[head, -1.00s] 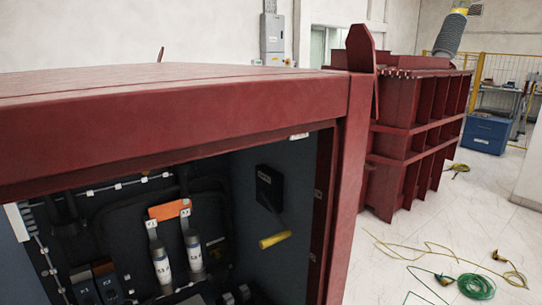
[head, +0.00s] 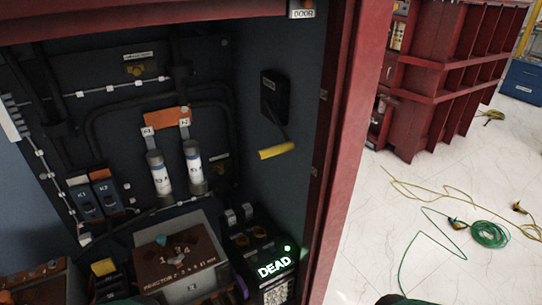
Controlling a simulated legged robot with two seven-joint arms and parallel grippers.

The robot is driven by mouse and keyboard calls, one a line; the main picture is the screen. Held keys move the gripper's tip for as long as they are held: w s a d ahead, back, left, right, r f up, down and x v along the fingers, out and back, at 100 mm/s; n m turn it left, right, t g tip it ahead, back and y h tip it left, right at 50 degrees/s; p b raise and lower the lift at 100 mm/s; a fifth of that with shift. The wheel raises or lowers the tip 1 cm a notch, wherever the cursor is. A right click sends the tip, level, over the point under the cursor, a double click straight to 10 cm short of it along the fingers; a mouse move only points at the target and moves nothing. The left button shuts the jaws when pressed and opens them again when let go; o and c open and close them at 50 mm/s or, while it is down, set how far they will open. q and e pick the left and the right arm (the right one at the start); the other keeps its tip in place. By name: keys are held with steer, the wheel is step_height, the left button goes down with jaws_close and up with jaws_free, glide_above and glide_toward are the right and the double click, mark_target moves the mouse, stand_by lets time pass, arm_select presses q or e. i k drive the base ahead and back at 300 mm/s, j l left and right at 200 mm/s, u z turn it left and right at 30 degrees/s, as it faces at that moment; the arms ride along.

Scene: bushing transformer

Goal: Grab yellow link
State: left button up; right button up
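A yellow bar-shaped piece (head: 277,151) is at the end of a dark lever on a black box (head: 275,97), on the cabinet's right inner wall. A smaller yellow block (head: 104,267) sits on a dark unit at the lower left of the cabinet. I cannot tell which of the two is the yellow link. Neither of my grippers shows clearly. Only small dark shapes cut the bottom edge, and I cannot tell what they are.
The red cabinet frame (head: 336,150) borders the opening on the right. Inside are two white cylinders (head: 193,165) under an orange bar (head: 166,119), a reactor box (head: 178,255) and a lit "DEAD" display (head: 274,268). Green cable (head: 489,235) lies on the floor outside.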

mark_target(103, 269)
steer(key=u, duration=1.45)
